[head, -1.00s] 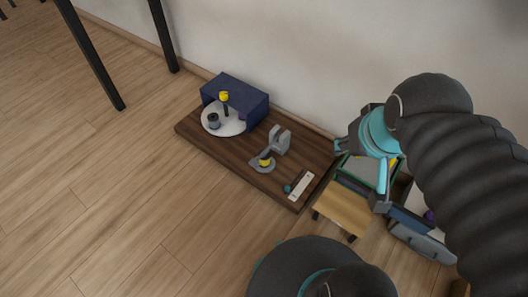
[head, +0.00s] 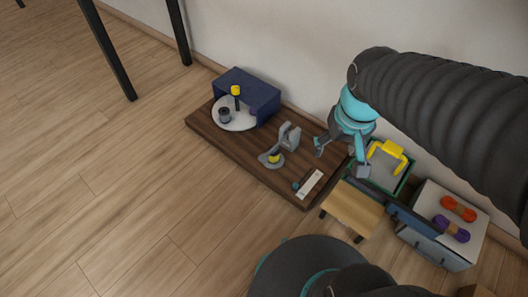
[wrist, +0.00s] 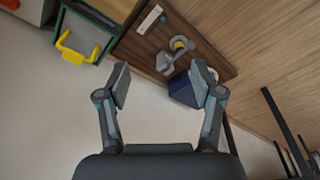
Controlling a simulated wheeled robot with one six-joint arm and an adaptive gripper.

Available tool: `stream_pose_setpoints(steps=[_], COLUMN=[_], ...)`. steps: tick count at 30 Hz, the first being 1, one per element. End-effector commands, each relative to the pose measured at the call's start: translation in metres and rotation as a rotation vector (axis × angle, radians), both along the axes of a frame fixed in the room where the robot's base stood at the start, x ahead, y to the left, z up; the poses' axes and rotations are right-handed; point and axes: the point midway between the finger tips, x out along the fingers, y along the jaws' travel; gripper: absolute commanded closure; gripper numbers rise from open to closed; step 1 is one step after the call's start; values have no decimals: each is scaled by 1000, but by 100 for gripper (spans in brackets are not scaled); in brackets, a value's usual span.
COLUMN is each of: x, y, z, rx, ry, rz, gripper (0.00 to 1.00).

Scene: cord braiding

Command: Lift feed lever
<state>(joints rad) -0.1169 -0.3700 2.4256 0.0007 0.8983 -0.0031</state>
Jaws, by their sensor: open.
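A dark wooden board (head: 228,153) lies on the floor by the wall. Near its front right end, a white strip (head: 310,184) has a small dark rod with a teal knob (head: 296,186) beside it; I cannot tell for certain which part is the feed lever. A grey bracket (head: 289,136) stands mid-board, beside a flat grey piece with a yellow part (head: 274,157). My gripper (head: 340,162) is open and empty above the board's right end. In the wrist view, its spread fingers (wrist: 161,76) frame the board's far parts, touching nothing visible.
A blue housing (head: 262,96) with a white disc (head: 234,124) stands at the board's left end. Right of the board are a green-rimmed tray with a yellow handle (head: 386,151), a small wooden stool (head: 352,204) and a cabinet with orange and purple cords (head: 458,209).

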Motion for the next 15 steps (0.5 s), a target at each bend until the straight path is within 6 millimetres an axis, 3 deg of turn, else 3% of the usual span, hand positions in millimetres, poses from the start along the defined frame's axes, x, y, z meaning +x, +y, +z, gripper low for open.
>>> stream_pose_setpoints(steps=[15], x=[92], y=[56], z=[-99], rx=[-35], ry=[234], rz=[13], gripper=[33])
